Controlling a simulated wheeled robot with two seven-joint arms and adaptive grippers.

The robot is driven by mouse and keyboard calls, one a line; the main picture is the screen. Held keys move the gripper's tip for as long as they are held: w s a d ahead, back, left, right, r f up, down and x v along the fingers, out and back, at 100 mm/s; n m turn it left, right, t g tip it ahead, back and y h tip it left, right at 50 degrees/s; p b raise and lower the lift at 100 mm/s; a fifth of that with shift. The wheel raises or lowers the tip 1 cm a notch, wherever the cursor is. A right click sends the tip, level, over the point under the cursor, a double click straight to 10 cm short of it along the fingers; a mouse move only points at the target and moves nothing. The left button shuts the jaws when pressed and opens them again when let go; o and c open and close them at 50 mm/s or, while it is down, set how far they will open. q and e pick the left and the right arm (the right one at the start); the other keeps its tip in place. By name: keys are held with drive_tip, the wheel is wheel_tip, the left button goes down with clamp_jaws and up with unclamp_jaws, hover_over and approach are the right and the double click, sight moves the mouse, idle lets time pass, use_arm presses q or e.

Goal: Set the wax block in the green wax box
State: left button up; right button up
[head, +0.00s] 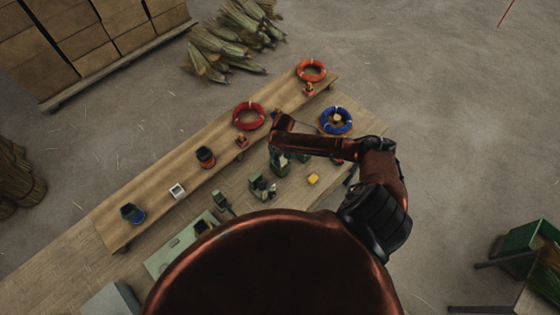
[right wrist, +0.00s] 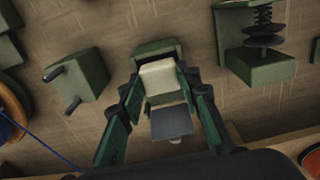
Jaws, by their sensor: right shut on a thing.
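In the right wrist view, a cream wax block (right wrist: 160,80) sits between the two green fingers of my right gripper (right wrist: 161,76), which is shut on it. The green wax box (right wrist: 155,48) is right at the block's far end, its dark opening facing the block. The block overlaps the opening in this view; I cannot tell how far inside it is. In the head view my right gripper (head: 279,150) is over the green fixtures on the bench, and the block is not clear there. My left gripper is out of view.
Beside the box are a green block with pegs (right wrist: 80,82) and a green stand with a spring and discs (right wrist: 258,45).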

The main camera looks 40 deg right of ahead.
sight(282, 160)
drive_tip(key=shift+f, duration=0.65)
idle(0.6)
drive_tip(key=o, duration=0.8)
drive_tip(key=shift+c, duration=0.2)
drive_tip(key=shift+r, duration=0.15)
wheel_tip(282, 160, up, 3)
drive_tip(key=p, duration=0.3)
drive_tip(key=shift+r+p, duration=0.75)
drive_tip(key=shift+r, duration=3.15)
